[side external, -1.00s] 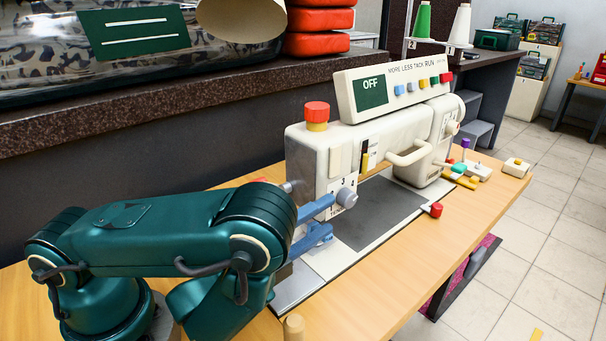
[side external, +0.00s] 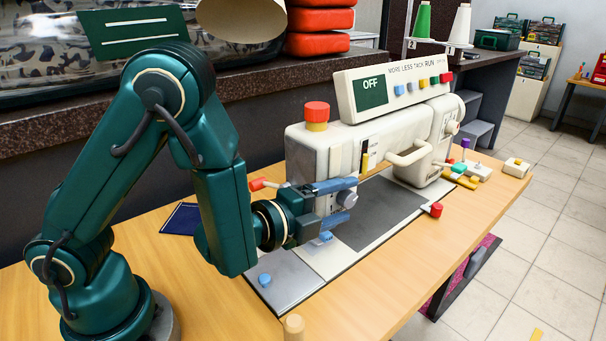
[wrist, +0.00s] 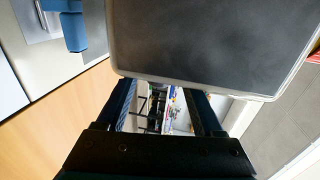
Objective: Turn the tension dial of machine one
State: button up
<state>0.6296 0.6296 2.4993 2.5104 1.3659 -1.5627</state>
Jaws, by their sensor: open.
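The sewing machine (side external: 320,160) is cream and grey, with a green display reading OFF. Its round grey dial (side external: 347,198) sits low on the near end of the head. My gripper (side external: 346,202) is open at that end, its two blue fingers one above the other. In the side view the dial appears between the fingertips, partly covered; I cannot tell the depth gap. In the wrist view my open gripper (wrist: 163,88) has nothing visible between its fingers except the distant room. A dark grey panel with a pale rim (wrist: 210,40) is close above the fingers there; the dial is not recognizable.
A red-capped post (side external: 317,113) stands on the head. A red-tipped lever (side external: 257,184) juts out left of it. A wooden peg (side external: 293,327) stands at the front.

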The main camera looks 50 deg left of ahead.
aim_at(344, 197)
jog(key=shift+w+r+g, duration=0.1)
jog(key=shift+r+g, duration=0.15)
jog(key=shift+g, duration=0.9)
jog(key=shift+w+r+g, duration=0.1)
jog(key=shift+r+g, duration=0.1)
jog(key=shift+g, duration=0.95)
jog(key=v, duration=0.5)
jog(key=shift+s+r, duration=0.1)
jog(key=shift+s, duration=0.1)
jog(key=s+a+n+g, duration=0.2)
jog(key=s+n+g, duration=0.3)
jog(key=s+n, duration=1)
jog(key=shift+s+a+r+n+g, duration=0.3)
jog(key=shift+r+n, duration=0.1)
jog(key=shift+n, duration=1.1)
